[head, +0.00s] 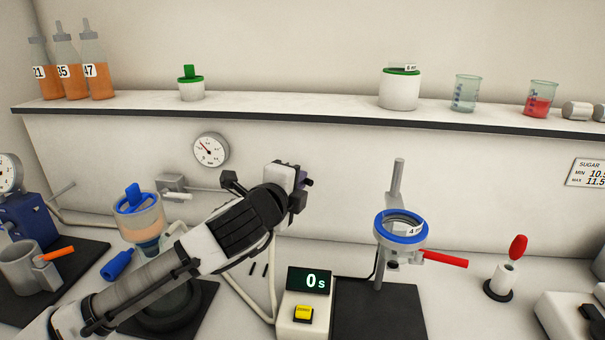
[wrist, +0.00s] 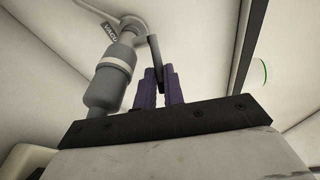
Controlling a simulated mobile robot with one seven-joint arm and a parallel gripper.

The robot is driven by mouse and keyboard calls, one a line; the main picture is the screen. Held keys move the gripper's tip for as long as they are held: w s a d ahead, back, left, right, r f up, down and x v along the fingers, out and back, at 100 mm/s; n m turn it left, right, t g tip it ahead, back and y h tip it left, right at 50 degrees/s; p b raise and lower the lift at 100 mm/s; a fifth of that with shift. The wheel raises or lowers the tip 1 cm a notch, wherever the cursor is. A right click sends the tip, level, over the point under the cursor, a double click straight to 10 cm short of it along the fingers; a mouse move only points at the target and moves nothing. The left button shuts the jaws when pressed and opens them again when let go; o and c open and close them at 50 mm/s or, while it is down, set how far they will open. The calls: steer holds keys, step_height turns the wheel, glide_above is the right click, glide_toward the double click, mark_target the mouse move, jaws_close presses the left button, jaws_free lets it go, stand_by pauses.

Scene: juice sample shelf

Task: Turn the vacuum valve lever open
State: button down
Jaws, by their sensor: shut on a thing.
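The vacuum valve lever (wrist: 156,55) is a thin grey bar in the wrist view. Its lower end sits between the purple fingertips of my gripper (wrist: 160,75), which is shut on it. The grey cylindrical valve body (wrist: 112,75) with a pale band stands left of the fingers, beside a partly readable "VACU" label (wrist: 110,32). In the head view my gripper (head: 306,182) is near the back wall, below the shelf, and my arm and gripper hide the valve and lever there.
A round gauge (head: 210,150) is on the wall left of my gripper. A blue-topped filter vessel (head: 139,215) stands left of my arm. A timer box (head: 304,300) reading 0 s and a stand with a blue ring (head: 401,229) are in front and right. The shelf edge (head: 300,122) runs above.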

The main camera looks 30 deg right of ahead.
steer(key=shift+a+m+g+h+p, duration=0.35)
steer(key=shift+m+g+h+p, duration=0.35)
steer(key=shift+m+g+p, duration=0.15)
steer(key=c, duration=1.5)
jaws_free()
steer(key=shift+f, duration=0.1)
steer(key=shift+a, duration=0.1)
